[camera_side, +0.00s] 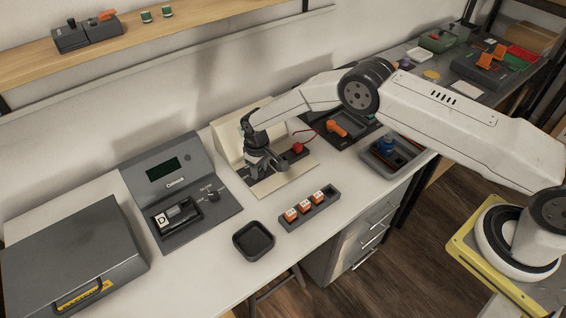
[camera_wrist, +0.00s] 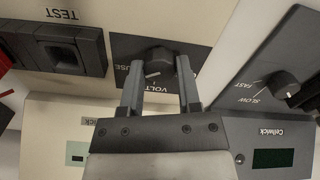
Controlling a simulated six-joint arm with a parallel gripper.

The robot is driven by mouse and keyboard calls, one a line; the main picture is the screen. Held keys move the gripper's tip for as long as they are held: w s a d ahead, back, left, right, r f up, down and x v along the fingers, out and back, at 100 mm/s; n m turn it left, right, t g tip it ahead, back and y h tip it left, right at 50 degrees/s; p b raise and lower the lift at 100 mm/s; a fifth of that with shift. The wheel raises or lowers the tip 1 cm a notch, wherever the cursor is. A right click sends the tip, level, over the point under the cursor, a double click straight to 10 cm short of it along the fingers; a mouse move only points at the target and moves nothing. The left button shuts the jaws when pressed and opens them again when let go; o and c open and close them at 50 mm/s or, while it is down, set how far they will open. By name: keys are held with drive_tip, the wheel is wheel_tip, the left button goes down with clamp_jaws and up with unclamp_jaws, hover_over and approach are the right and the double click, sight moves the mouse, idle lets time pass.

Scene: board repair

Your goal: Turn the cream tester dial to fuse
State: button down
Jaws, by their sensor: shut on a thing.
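The cream tester (camera_side: 230,143) stands at the back of the white bench, partly hidden by my gripper (camera_side: 268,168). In the wrist view my gripper (camera_wrist: 158,72) has a finger on each side of the tester's black dial (camera_wrist: 158,58) and is shut on it. The dial sits on a dark plate whose labels appear upside down: "VOLT" below the dial and a partly hidden "FUSE" to its left. The dial's white mark points down and slightly left in the wrist view, nearer "VOLT". The dial is hidden in the side view.
A dark "TEST" socket (camera_wrist: 68,48) lies left of the dial. A grey Celwick unit (camera_side: 165,172) with its own slow/fast knob (camera_wrist: 286,84) stands close by. A grey case (camera_side: 70,240) is at left.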

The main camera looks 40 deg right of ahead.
sight(259, 171)
drive_tip(key=shift+m, duration=0.3)
drive_tip(key=shift+c, duration=1.5)
unclamp_jaws()
drive_tip(key=shift+r, duration=0.1)
drive_tip(key=shift+r, duration=3.85)
